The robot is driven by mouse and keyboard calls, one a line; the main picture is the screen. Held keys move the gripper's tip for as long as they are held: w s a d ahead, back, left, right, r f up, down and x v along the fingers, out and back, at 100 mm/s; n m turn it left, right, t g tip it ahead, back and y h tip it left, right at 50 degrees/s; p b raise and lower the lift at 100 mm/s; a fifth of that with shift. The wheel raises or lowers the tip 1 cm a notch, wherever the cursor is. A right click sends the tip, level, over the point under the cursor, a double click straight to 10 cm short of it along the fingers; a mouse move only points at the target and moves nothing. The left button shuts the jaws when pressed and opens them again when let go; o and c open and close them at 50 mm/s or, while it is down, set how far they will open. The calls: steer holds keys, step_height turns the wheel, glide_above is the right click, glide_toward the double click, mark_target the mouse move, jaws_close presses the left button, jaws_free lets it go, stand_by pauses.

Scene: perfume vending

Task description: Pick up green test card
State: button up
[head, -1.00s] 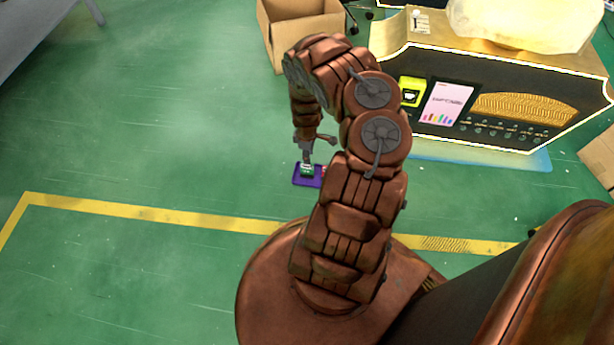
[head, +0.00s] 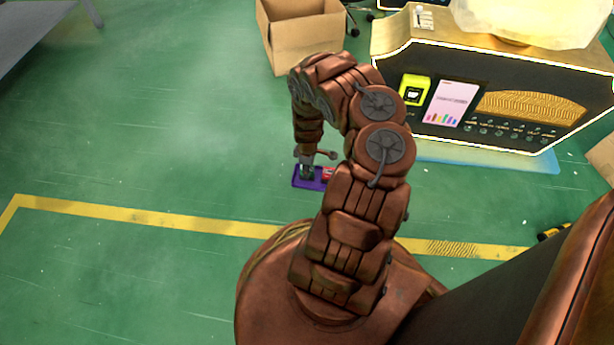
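My gripper (head: 307,166) points down over the left part of a small purple tray (head: 312,185) on the green floor. It is small in the head view, and I cannot tell whether its fingers are open or shut. The green test card is mostly or wholly hidden at the fingertips; only a dark greenish patch shows there. I cannot tell whether the gripper touches it. A red item (head: 328,174) lies on the tray just right of the gripper.
A black and gold vending machine (head: 500,65) with a yellow panel stands at the back right. An open cardboard box (head: 300,40) stands behind my arm. A yellow floor line (head: 140,215) runs in front of the tray. The floor to the left is clear.

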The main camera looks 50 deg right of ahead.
step_height(320, 180, down, 2)
steer(key=shift+f+b, duration=0.2)
steer(key=shift+b, duration=0.5)
steer(key=shift+c, duration=0.2)
jaws_close()
